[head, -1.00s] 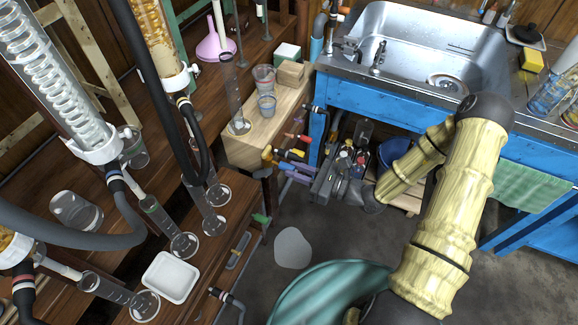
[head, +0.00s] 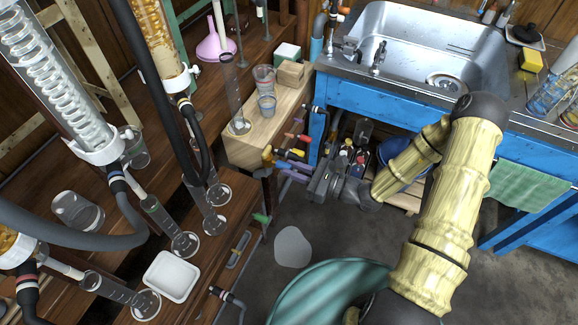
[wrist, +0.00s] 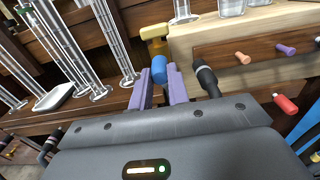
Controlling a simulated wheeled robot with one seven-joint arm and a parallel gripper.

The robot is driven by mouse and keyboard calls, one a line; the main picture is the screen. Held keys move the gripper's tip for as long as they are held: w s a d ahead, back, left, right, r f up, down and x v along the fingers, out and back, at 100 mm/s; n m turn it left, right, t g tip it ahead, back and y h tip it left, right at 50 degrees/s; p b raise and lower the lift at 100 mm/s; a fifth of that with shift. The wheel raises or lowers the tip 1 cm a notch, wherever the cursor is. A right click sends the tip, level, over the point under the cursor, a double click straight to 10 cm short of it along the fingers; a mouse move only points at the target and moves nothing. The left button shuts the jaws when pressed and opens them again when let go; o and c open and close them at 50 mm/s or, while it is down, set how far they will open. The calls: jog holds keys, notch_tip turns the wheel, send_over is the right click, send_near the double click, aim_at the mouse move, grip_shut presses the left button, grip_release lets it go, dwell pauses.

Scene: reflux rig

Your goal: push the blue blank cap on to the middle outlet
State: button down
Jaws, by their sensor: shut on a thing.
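My gripper (wrist: 160,88) has two purple fingers, shut on the small blue cap (wrist: 160,69) between their tips. In the wrist view the cap stands right in front of a yellow-orange fitting (wrist: 155,31) at the bench edge, which appears to be the middle outlet. Cap and fitting overlap in the picture; I cannot tell whether they touch or how far the cap is on. In the head view my gripper (head: 281,165) reaches left to the bench front, near the orange-yellow fitting (head: 268,153).
A black outlet (wrist: 206,78) sticks out just right of the fingers. Orange (wrist: 242,57) and purple (wrist: 285,48) pegs and a red piece (wrist: 286,103) lie further right. Another black outlet (head: 225,296) stands lower left. Glass cylinders and a white tray (head: 171,276) stand on the bench.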

jog(key=c, duration=1.3)
grip_release()
jog(key=shift+o, duration=0.2)
jog(key=p+v, duration=0.3)
jog(key=v, duration=1.4)
jog(key=shift+d, duration=0.15)
jog(key=shift+s+r, duration=0.1)
